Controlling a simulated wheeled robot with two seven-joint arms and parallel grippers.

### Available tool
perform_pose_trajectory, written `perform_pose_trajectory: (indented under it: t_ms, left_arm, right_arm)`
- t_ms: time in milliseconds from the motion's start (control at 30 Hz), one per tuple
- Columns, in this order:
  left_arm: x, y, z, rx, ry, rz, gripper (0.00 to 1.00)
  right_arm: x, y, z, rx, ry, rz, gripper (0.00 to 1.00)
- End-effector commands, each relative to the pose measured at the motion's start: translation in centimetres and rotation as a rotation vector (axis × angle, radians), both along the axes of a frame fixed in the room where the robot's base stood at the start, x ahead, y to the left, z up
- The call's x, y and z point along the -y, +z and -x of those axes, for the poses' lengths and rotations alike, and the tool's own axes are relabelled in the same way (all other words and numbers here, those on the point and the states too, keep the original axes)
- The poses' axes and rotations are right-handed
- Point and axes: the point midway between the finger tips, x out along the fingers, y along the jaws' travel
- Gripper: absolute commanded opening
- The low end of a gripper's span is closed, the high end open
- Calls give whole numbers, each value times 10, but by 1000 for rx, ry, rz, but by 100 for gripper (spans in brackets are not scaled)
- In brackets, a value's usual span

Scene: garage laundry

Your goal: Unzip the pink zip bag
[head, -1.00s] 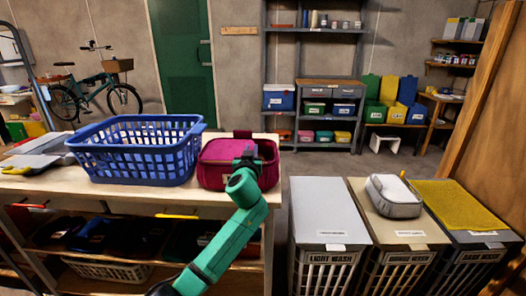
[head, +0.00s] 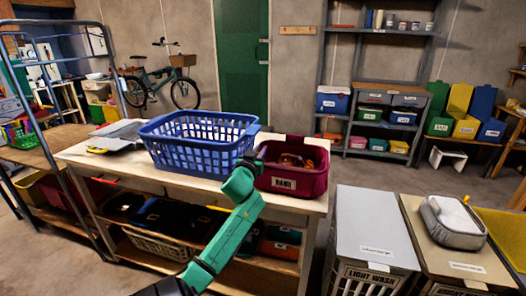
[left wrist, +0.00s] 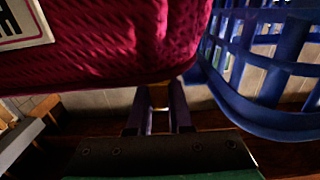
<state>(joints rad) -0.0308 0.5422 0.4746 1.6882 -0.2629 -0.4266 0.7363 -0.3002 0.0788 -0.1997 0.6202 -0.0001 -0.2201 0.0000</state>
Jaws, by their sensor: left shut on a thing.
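The pink zip bag (head: 298,188) stands on the wooden bench, right of the blue basket, with a HAND label on its front. Its top is open, and brownish-orange contents show inside. My left gripper (head: 254,163) is at the bag's left end, between bag and basket. In the left wrist view the gripper (left wrist: 159,98) is shut at the bag's lower edge, and the pink fabric (left wrist: 110,40) fills the upper left. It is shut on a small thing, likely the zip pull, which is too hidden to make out. My right gripper is not in view.
The blue basket (head: 190,150) stands close on the left; its lattice also shows in the left wrist view (left wrist: 265,100). A grey pouch (head: 452,222) lies on a hamper at right. Hampers with lids (head: 372,235) stand beyond the bench's right end.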

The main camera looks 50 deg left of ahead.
Motion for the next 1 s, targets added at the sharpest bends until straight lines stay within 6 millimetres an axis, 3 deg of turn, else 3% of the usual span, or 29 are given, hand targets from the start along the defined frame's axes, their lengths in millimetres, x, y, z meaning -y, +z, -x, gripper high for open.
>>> perform_pose_trajectory:
  t_ms: [67,100,167,600,767,1000]
  left_arm:
    - [-1,0,1,-2,3,1,0]
    - [-1,0,1,-2,3,1,26]
    - [-1,0,0,-2,3,1,49]
    - [6,-1,7,-1,0,2,50]
    - [24,-2,32,-2,1,2,50]
    - [60,-3,81,-2,2,4,50]
  right_arm:
    - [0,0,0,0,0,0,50]
    - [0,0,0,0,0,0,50]
    - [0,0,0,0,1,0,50]
    - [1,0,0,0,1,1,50]
    - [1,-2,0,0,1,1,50]
    - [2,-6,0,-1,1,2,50]
